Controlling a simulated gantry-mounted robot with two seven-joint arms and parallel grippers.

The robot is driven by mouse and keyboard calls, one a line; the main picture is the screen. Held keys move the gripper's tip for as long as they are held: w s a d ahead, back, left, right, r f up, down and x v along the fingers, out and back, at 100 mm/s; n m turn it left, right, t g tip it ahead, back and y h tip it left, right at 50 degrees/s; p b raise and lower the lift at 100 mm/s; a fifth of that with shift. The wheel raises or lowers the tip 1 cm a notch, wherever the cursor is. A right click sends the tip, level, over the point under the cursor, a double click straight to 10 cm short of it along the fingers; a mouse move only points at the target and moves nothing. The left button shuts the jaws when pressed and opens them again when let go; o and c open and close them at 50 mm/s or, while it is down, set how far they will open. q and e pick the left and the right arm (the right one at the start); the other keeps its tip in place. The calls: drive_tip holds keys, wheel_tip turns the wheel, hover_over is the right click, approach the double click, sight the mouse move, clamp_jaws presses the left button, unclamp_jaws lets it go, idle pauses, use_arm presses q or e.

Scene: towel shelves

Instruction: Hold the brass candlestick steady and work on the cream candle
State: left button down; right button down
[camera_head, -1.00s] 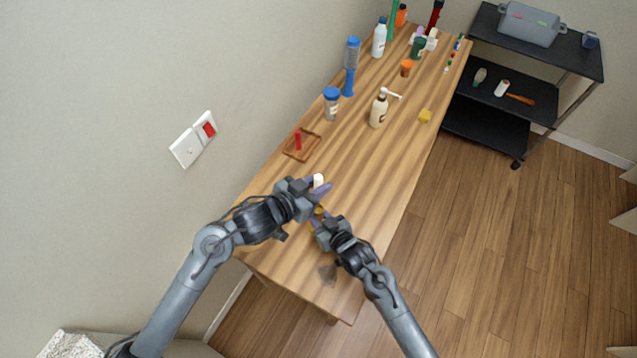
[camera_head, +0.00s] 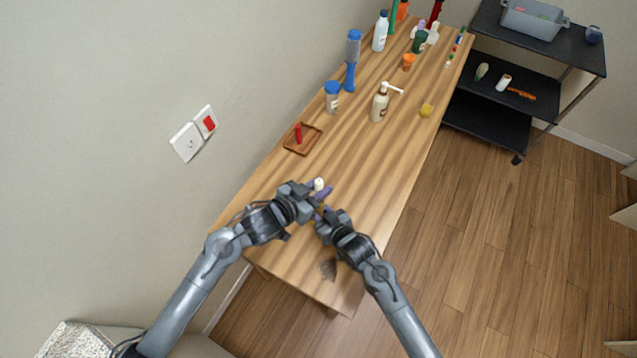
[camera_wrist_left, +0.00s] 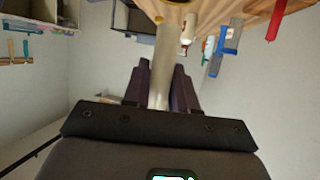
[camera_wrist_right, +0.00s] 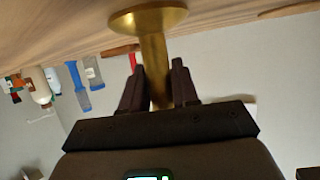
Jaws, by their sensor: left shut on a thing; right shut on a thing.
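My left gripper (camera_head: 318,191) is shut on the cream candle (camera_wrist_left: 166,62), a pale upright cylinder between its fingers in the left wrist view. The candle's pale end (camera_head: 319,184) shows above the fingers in the head view. My right gripper (camera_wrist_right: 158,85) is shut on the brass candlestick (camera_wrist_right: 153,60), holding its stem; its round base (camera_wrist_right: 147,19) is near the tabletop in the right wrist view. A bit of brass shows beyond the candle in the left wrist view. Both grippers are close together; the joint between candle and candlestick is hidden.
On the wooden table (camera_head: 385,165), a small brown tray (camera_head: 311,146) with a red stick (camera_head: 298,134) lies beyond the grippers. A pump bottle (camera_head: 380,103), a blue-capped jar (camera_head: 332,98) and a blue brush (camera_head: 351,65) stand farther back. A black cart (camera_head: 497,133) is at the right.

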use_arm(q)
drive_tip(key=shift+f, duration=0.45)
drive_tip(key=shift+f, duration=1.75)
idle(1.0)
drive_tip(key=c, duration=0.8)
unclamp_jaws()
drive_tip(key=shift+s, duration=0.1)
drive_tip(key=v, duration=1.2)
use_arm(e)
drive_tip(key=c, duration=0.8)
unclamp_jaws()
